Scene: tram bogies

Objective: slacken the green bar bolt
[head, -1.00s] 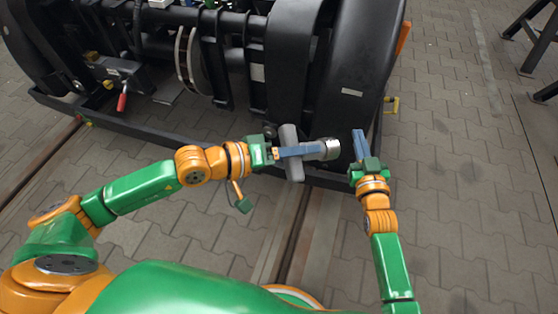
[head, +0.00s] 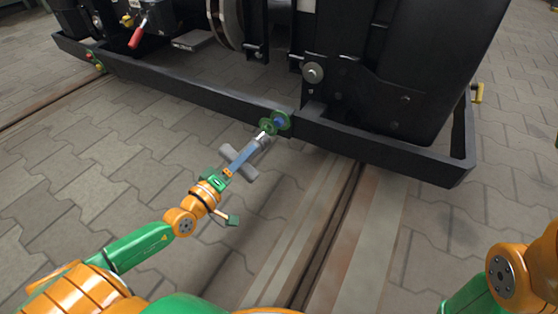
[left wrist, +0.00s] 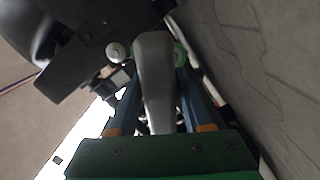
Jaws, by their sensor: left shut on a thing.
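The green bar bolt (head: 275,122) shows as a green round head on the black bar (head: 200,95) low across the bogie's front. My left gripper (head: 245,158) is shut on a grey tool (head: 238,163) with a cross-shaped handle. The tool's pale tip points at the green bolt and appears to meet it; I cannot tell whether it is seated. In the left wrist view the grey tool (left wrist: 156,75) lies between the blue fingers and partly covers the green bolt (left wrist: 180,55). My right gripper is out of view; only part of that arm shows at lower right.
A grey round bolt head (head: 313,72) sits on the black bogie above the bar. A red handle (head: 137,36) is at upper left, and a yellow handle (head: 478,93) at the bar's right end. A rail (head: 320,240) runs along the paving below. The paving at left is clear.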

